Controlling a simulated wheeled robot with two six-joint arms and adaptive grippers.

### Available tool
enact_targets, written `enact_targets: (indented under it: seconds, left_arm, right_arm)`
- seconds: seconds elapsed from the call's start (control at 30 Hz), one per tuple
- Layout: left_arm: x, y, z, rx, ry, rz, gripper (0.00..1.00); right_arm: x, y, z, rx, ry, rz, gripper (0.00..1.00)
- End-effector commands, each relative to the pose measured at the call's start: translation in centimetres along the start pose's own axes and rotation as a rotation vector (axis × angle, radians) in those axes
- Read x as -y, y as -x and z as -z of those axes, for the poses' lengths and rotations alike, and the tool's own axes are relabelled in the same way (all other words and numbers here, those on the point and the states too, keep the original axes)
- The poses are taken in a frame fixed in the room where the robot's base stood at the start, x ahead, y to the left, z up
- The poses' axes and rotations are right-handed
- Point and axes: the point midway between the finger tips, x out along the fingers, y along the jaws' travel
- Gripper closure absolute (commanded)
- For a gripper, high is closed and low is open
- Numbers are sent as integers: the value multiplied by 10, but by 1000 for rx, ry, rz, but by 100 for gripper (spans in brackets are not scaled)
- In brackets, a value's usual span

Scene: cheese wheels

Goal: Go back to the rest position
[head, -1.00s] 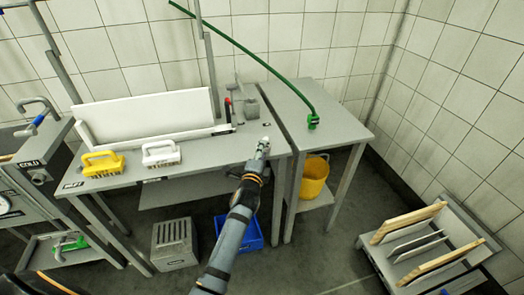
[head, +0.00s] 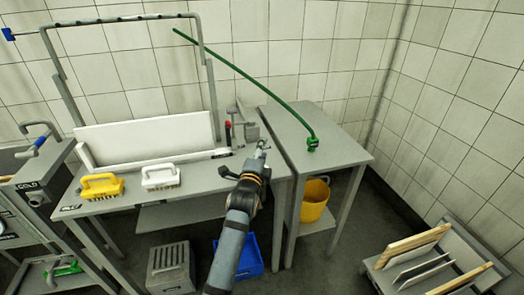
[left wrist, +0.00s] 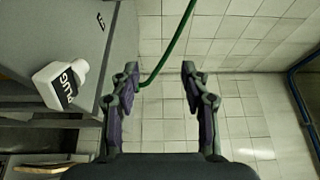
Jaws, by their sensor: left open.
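My left gripper (head: 263,146) is over the right end of the long grey table (head: 210,190) in the head view. In the left wrist view its two fingers (left wrist: 160,85) stand wide apart with nothing held between them. A green hose (left wrist: 165,60) passes behind the fingers there. My right gripper is in neither view.
A white object lettered PLUG (left wrist: 62,85) is left of the fingers. A yellow brush (head: 102,187), a white brush (head: 160,177) and a white board (head: 145,140) are on the table. A side table (head: 335,150), yellow bucket (head: 315,200) and board rack (head: 455,240) are right.

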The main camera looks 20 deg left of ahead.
Motion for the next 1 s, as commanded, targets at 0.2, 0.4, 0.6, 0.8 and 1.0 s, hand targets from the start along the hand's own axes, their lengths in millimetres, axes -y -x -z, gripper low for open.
enact_targets:
  seconds: [0.2, 0.4, 0.6, 0.8, 1.0]
  left_arm:
    - [9, 0, 0, -1, 1, 0, 54]
    - [0, 4, -3, 2, 26, -25, 54]
    - [-87, 63, -32, 81, 366, -327, 54]
    - [-168, 163, -55, 313, 765, -669, 54]
    - [-204, 243, -65, 553, 985, -863, 54]
  right_arm:
    - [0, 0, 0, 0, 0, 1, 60]
    - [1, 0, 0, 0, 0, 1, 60]
    - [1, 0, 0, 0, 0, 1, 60]
    - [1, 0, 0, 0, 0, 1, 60]
    - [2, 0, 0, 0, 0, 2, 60]
